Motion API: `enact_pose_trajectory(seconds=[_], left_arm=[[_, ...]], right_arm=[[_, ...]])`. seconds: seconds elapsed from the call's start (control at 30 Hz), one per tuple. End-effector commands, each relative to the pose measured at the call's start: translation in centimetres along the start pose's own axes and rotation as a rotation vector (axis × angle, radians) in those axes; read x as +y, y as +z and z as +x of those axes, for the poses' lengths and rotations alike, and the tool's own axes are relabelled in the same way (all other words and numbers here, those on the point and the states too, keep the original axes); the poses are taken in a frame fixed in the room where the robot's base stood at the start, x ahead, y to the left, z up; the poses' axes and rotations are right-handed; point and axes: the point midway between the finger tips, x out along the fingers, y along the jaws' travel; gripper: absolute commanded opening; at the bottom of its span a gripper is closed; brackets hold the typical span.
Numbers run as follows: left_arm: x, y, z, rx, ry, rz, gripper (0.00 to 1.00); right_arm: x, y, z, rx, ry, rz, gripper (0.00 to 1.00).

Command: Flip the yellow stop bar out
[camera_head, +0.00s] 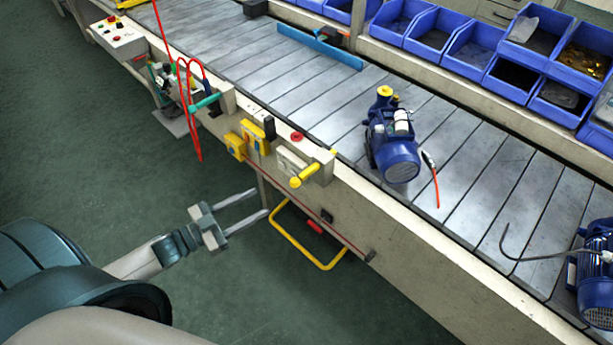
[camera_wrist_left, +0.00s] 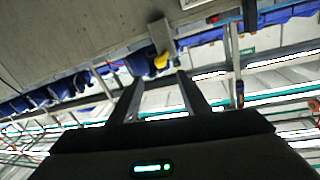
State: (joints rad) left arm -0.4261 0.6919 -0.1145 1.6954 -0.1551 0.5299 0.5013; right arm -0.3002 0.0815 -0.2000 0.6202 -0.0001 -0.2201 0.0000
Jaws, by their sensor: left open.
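A short yellow bar (camera_head: 305,175) with a rounded end sits on a grey bracket (camera_head: 291,161) at the conveyor's near side and points outward. In the left wrist view a rounded yellow end (camera_wrist_left: 161,60) on a grey bracket shows just beyond my fingers. My left gripper (camera_head: 251,206) is open and empty, with its fingers apart. It is out from the conveyor's near side, below and left of the yellow bar in the head view, and apart from it. My right gripper is not in view.
A yellow U-shaped frame (camera_head: 320,267) hangs low beside the conveyor. A yellow box (camera_head: 236,146) and red cables (camera_head: 190,100) are on the near side. A blue pump (camera_head: 397,150) stands on the belt. Green floor (camera_head: 70,150) is clear around my left arm.

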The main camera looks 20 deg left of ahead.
Motion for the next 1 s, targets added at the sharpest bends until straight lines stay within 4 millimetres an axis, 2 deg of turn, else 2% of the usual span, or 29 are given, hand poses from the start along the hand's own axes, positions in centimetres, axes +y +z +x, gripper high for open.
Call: enact_pose_trajectory(seconds=[0.27,0.47,0.67,1.0], left_arm=[[0.0,0.1,0.1,-0.002,-0.003,0.000,0.43],[-0.1,0.0,0.9,-0.001,-0.004,-0.001,0.43],[-0.2,-0.1,3.0,-0.001,-0.004,0.000,0.43],[-0.2,-0.1,8.4,-0.001,-0.005,-0.001,0.43]], right_arm=[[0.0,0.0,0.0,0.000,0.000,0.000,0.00],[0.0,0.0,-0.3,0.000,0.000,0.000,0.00],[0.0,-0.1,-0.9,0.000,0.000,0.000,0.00],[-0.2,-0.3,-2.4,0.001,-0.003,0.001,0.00]])
